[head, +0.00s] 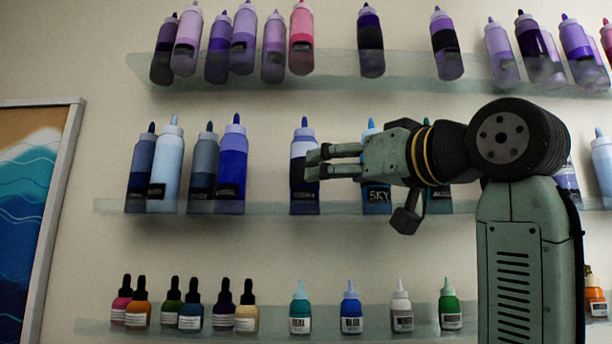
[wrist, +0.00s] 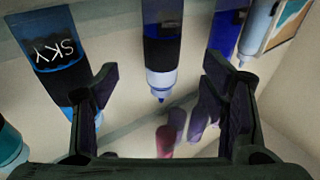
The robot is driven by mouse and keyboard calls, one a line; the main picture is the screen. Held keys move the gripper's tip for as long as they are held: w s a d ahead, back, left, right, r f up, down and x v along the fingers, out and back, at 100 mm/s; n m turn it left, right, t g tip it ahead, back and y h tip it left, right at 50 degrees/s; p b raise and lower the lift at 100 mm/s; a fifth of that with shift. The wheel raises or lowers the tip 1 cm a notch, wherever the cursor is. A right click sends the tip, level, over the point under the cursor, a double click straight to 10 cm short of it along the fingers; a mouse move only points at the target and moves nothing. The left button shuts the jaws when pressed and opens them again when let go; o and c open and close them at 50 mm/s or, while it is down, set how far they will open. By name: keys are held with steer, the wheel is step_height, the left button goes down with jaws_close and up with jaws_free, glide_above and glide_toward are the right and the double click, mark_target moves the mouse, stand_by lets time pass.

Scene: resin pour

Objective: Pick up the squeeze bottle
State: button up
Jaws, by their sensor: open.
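Several squeeze bottles stand upright on the middle glass shelf. One with a blue tip, pale top and dark label (head: 304,201) stands behind my gripper (head: 314,163) in the head view, and the fingers hide part of it. In the wrist view, which looks upside down, a bottle with a dark label and pale blue shoulder (wrist: 162,50) shows between and beyond the fingers of my open gripper (wrist: 160,84). The fingers do not visibly touch it. A blue bottle labelled SKY (head: 376,195) stands to its right, partly hidden by my gripper; it also shows in the wrist view (wrist: 56,52).
Several blue bottles (head: 233,170) stand left of the dark-labelled one, with a gap between. The upper shelf (head: 405,68) holds purple and pink bottles; the lower shelf (head: 260,333) holds small dropper bottles. A framed wave picture (head: 40,190) hangs at left.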

mark_target(304, 154)
steer(key=p+x, duration=0.1)
steer(key=x, duration=0.3)
steer(key=shift+w+a+r, duration=0.1)
steer(key=shift+w+a, duration=0.1)
steer(key=shift+w, duration=0.15)
steer(key=p+x, duration=0.3)
steer(key=x, duration=0.2)
steer(key=shift+a, duration=0.15)
steer(key=shift+s, duration=0.1)
steer(key=c, duration=1.4)
steer(key=shift+r, duration=0.1)
steer(key=shift+c, duration=0.2)
steer(key=shift+r, duration=0.75)
step_height(304, 154, up, 2)
steer(key=shift+s+r+b, duration=0.1)
steer(key=shift+s+b, duration=0.05)
steer(key=shift+b, duration=0.25)
steer(key=s+d+r+b, duration=0.1)
steer(key=s+d+b, duration=0.2)
steer(key=s, duration=1.2)
steer(key=shift+s+b, duration=0.25)
steer(key=shift+b, duration=0.35)
steer(key=shift+r, duration=0.1)
